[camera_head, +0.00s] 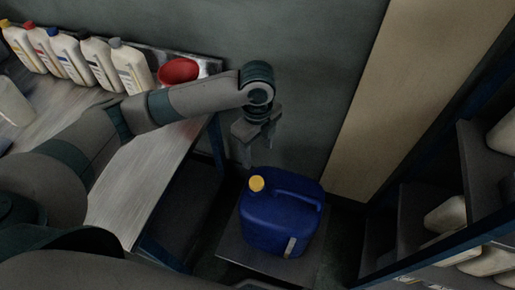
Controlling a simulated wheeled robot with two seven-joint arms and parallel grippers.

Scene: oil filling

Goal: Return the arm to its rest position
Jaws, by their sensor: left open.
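My left arm reaches in from the left over the workbench, and its left gripper (257,149) points down beyond the bench's right end. It is open and empty. It hangs above and just behind a blue canister (284,222) with a yellow cap (256,184). The canister stands upright on a low grey platform (233,240), and the gripper appears apart from it. My right gripper is not in view.
The metal workbench (155,172) carries a row of white bottles (130,68) and a red bowl (178,72) along its back. A shelf rack (484,175) with pale bottles stands at the right. A dark wall (320,80) lies behind the gripper.

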